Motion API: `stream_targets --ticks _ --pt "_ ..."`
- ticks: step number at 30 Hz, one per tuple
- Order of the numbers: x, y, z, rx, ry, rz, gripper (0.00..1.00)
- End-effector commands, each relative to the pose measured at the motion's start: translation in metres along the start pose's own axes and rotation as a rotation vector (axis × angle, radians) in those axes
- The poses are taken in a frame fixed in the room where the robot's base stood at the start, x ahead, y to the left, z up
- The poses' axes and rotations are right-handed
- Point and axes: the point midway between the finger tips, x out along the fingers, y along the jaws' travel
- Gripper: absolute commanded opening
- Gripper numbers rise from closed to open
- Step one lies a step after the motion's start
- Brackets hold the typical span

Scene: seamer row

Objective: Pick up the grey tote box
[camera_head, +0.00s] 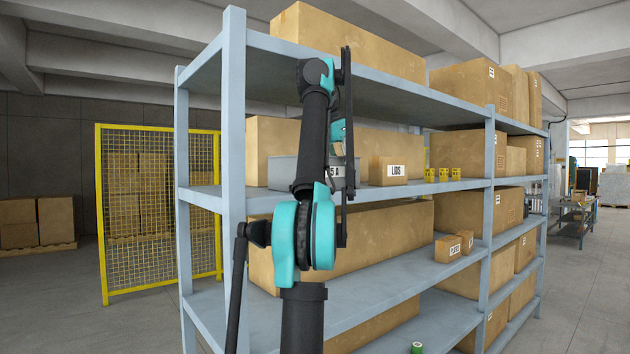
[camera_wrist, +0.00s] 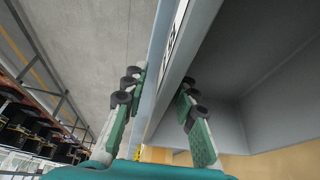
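The grey tote box (camera_head: 285,173) stands on the middle shelf in the head view, partly hidden behind my arm. Part of its white label, ending in "5 A", shows to the right of the arm. My gripper (camera_head: 338,138) is up at the tote, mostly hidden by my own arm. In the wrist view, the tote's wall and rim (camera_wrist: 190,50) run between the two fingers of my gripper (camera_wrist: 160,84). The fingers are apart, one on the label side and one on the inner side. A gap shows at the left finger; contact at the right finger is unclear.
A carton marked "LIDS" (camera_head: 388,171) stands just right of the tote, with small yellow boxes (camera_head: 443,174) beyond. A large carton (camera_head: 268,140) stands behind the tote. The upper shelf (camera_head: 400,88) passes overhead, and a shelf post (camera_head: 234,150) stands to the left.

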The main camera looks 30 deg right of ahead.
Motion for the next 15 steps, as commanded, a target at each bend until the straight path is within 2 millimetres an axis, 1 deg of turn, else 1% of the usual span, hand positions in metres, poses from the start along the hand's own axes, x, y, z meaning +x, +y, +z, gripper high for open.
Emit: stream_targets --ticks 4,11,15 --pt "0.0045 0.0004 0.0005 0.0 0.0 0.0 0.28" --pt "0.0048 0.0004 0.0007 0.0 0.0 0.0 0.28" --pt "0.0048 0.0004 0.0007 0.0 0.0 0.0 0.1"
